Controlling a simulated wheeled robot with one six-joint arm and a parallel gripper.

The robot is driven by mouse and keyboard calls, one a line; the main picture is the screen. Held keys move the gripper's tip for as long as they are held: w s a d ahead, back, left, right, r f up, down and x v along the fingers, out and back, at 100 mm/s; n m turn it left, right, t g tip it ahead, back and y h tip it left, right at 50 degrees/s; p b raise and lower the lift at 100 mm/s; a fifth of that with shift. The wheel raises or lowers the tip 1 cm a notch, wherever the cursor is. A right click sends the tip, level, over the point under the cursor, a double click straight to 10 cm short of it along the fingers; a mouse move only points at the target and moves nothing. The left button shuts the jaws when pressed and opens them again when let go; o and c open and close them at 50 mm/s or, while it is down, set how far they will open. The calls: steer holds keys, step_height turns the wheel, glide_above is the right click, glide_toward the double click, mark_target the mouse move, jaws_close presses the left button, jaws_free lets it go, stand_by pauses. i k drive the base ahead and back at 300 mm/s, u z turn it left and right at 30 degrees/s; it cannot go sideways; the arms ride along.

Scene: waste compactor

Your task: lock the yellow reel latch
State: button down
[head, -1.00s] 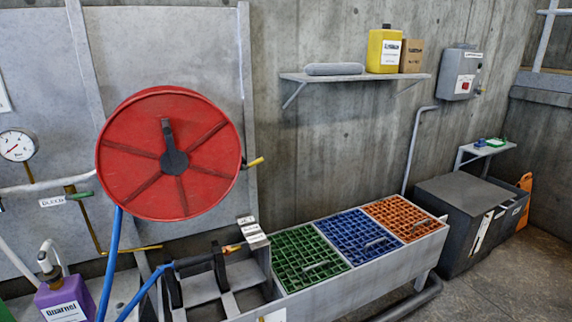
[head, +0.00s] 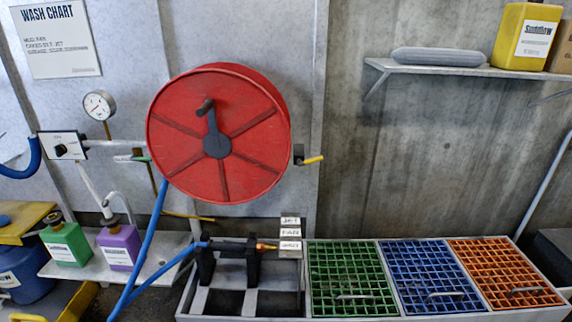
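The yellow reel latch (head: 313,160) is a small yellow lever on a dark bracket at the right edge of the red hose reel (head: 180,120). It sticks out to the right and tilts slightly upward. The red reel is a large disc on the wall panel with a dark hub and crank handle (head: 211,125) pointing up. A blue hose (head: 156,220) hangs from its lower left. Whether the latch engages the reel cannot be told. My gripper is not in view.
Below the reel, a spray lance (head: 232,246) rests on black holders. Green (head: 346,272), blue (head: 428,272) and orange (head: 500,268) grates lie to the right. Green (head: 67,243) and purple (head: 120,246) jugs stand at left. A shelf (head: 450,70) juts from the wall upper right.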

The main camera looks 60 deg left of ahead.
mark_target(299, 163)
steer(key=u, duration=1.05)
steer(key=i, duration=0.95)
steer(key=u, duration=1.05)
